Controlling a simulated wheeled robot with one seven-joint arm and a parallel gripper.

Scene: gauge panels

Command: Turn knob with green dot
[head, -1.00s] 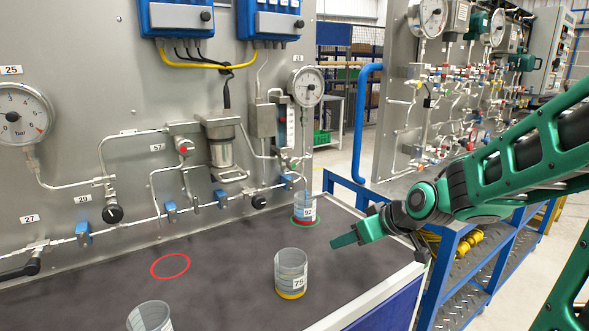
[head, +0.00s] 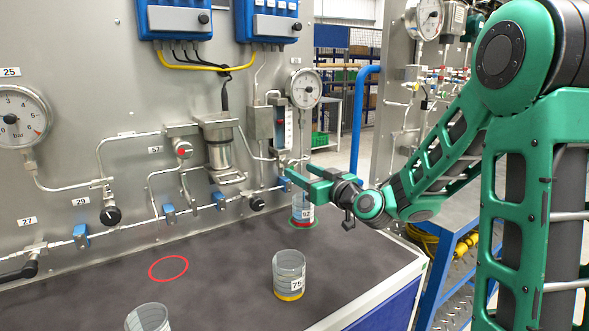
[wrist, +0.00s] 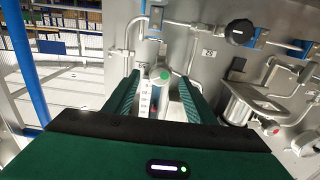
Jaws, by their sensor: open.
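In the wrist view, a knob with a green dot (wrist: 164,75) on a small metal body shows between the two green fingers of my gripper (wrist: 158,82), beyond their tips. My gripper is open and empty. In the head view, my gripper (head: 299,179) points left at the panel's right end, just below the flow meter (head: 284,126). The green dot cannot be made out there. I cannot tell whether the fingers touch the knob.
A clear cup labelled 75 (head: 289,275) stands on the dark bench (head: 220,290). Another cup (head: 302,210) stands below my gripper. Pipes, a black knob (head: 257,204) and blue valve handles (head: 219,200) line the panel. A pressure gauge (head: 305,88) hangs above.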

